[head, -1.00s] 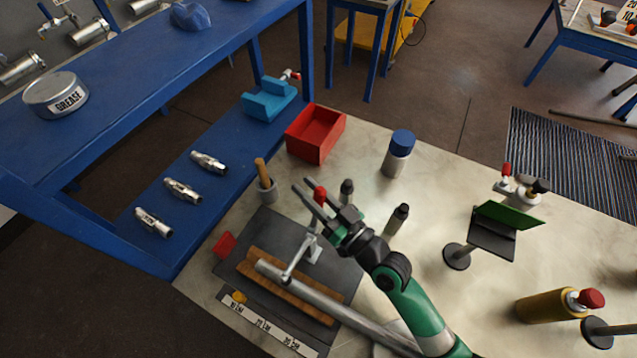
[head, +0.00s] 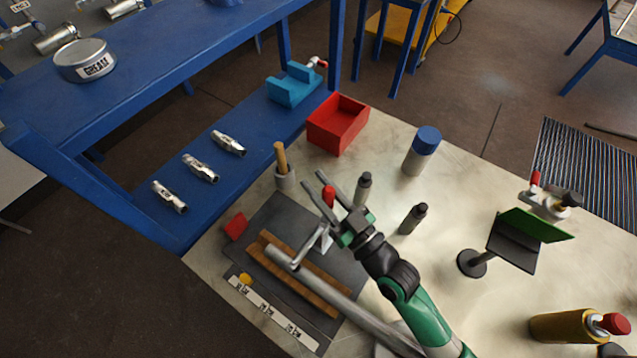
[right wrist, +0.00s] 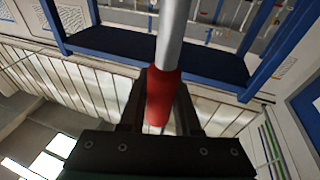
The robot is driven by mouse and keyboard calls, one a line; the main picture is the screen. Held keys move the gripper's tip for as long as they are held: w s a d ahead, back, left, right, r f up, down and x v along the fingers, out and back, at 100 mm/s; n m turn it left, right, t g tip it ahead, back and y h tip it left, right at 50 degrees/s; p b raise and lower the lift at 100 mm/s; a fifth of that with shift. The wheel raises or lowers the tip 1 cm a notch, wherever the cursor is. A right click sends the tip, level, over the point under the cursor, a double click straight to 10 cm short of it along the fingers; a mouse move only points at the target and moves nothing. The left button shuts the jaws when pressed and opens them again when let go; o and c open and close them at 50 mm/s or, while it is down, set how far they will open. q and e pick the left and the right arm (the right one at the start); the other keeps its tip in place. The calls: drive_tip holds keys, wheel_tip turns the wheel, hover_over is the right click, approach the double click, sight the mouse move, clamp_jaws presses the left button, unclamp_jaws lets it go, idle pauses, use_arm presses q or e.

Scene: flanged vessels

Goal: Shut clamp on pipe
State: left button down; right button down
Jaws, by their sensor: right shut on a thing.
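The metal clamp (head: 322,238) stands on the dark plate beside the grey pipe (head: 330,290). Its arm reaches down to the left, with its tip at the pipe near the pipe's open end; I cannot tell whether it presses. The clamp's red handle (head: 328,196) points up between the fingers of my right gripper (head: 312,179). In the right wrist view the red grip (right wrist: 162,95) sits between the dark fingers, with its metal rod running up the picture. My right gripper is shut on this handle. My left gripper is not in view.
The pipe lies along a wooden block (head: 268,264). The table's right middle is mostly clear.

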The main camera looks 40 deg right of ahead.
drive_tip(key=c, duration=0.6)
unclamp_jaws()
drive_tip(key=shift+a, duration=0.1)
drive_tip(key=shift+r, duration=0.1)
drive_tip(key=shift+s+a+r+p, duration=0.95)
drive_tip(key=shift+s+r+p, duration=0.4)
drive_tip(key=shift+s+r, duration=0.8)
drive_tip(key=shift+s+a+r+p, duration=0.9)
drive_tip(key=shift+s+r+p, duration=0.5)
drive_tip(key=shift+s+r, duration=0.75)
drive_tip(key=shift+s+a+r+p, duration=0.95)
drive_tip(key=shift+s+r+p, duration=0.4)
drive_tip(key=shift+s+r, duration=0.8)
